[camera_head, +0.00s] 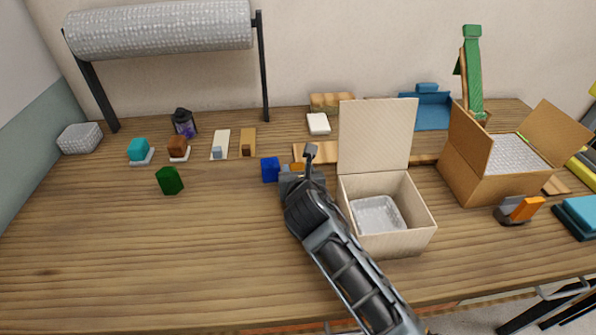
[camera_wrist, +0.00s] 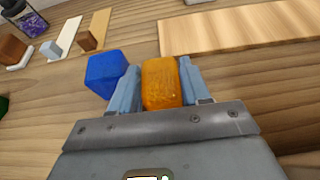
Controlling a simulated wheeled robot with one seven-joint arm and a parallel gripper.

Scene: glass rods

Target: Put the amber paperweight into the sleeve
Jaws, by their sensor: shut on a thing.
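My gripper (camera_wrist: 158,82) is shut on the amber paperweight (camera_wrist: 160,84), a rounded orange block held between its two pale blue fingers. In the head view my gripper (camera_head: 299,171) is left of the open cream box, and only a small orange part of the paperweight (camera_head: 298,167) shows past it. Whether the paperweight touches the table is unclear. No thing is plainly the sleeve. A translucent, bubbly lining or pouch (camera_head: 378,214) lies inside the cream box (camera_head: 387,243), and a similar bubbly bundle (camera_head: 80,138) sits at the far left.
A blue block (camera_head: 270,169) stands close left of my gripper; it also shows in the wrist view (camera_wrist: 105,72). A green block (camera_head: 169,181) is further left. A wooden board (camera_head: 428,158) lies behind. A brown padded box (camera_head: 466,185) stands right. The front left table is clear.

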